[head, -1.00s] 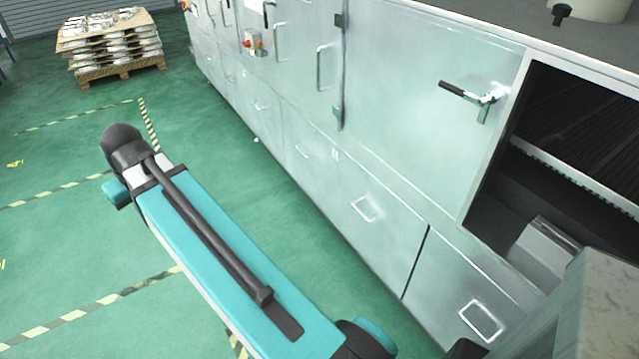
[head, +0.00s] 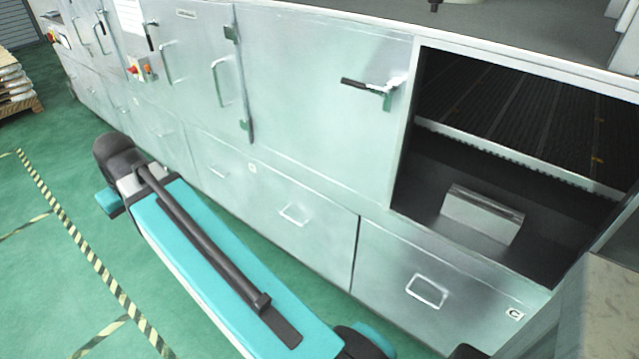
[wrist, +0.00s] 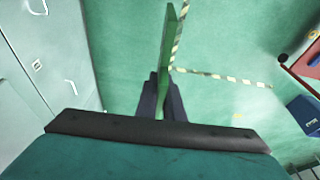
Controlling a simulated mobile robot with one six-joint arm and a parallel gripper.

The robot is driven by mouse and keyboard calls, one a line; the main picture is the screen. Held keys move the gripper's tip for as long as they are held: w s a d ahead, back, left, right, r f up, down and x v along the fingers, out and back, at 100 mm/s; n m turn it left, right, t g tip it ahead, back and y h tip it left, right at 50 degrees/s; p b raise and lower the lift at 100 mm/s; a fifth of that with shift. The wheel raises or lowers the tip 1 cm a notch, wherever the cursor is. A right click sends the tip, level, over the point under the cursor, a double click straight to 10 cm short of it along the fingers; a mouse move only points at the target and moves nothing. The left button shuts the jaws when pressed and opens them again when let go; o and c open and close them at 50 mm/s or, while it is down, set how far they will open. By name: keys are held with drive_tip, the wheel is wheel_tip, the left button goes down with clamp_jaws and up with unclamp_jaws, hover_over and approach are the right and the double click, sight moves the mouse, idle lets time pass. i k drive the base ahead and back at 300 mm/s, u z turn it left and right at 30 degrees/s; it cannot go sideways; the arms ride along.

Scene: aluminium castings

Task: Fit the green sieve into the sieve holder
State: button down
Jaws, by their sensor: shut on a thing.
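In the wrist view my gripper (wrist: 161,98) has its dark fingers shut on the green sieve (wrist: 168,42). The sieve shows as a narrow green strip, seen nearly edge-on, and it points away from my wrist above the green floor. In the head view my arm stretches across the lower left, but neither my gripper nor the sieve shows there. I cannot make out the sieve holder in either view.
A long metal machine (head: 290,110) with doors, drawers and handles runs beside my arm. Its open bay (head: 520,130) at the right holds a sloped metal block (head: 482,213). A loaded pallet (head: 18,104) stands far left. In the wrist view a red-edged thing (wrist: 300,74) and a blue box (wrist: 304,114) are at right.

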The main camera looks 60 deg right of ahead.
sight(489, 218)
drive_tip(key=z, duration=0.85)
drive_tip(key=i, duration=0.6)
drive_tip(key=z, duration=0.05)
drive_tip(key=k, duration=0.6)
drive_tip(key=u, duration=0.15)
drive_tip(key=i, duration=0.25)
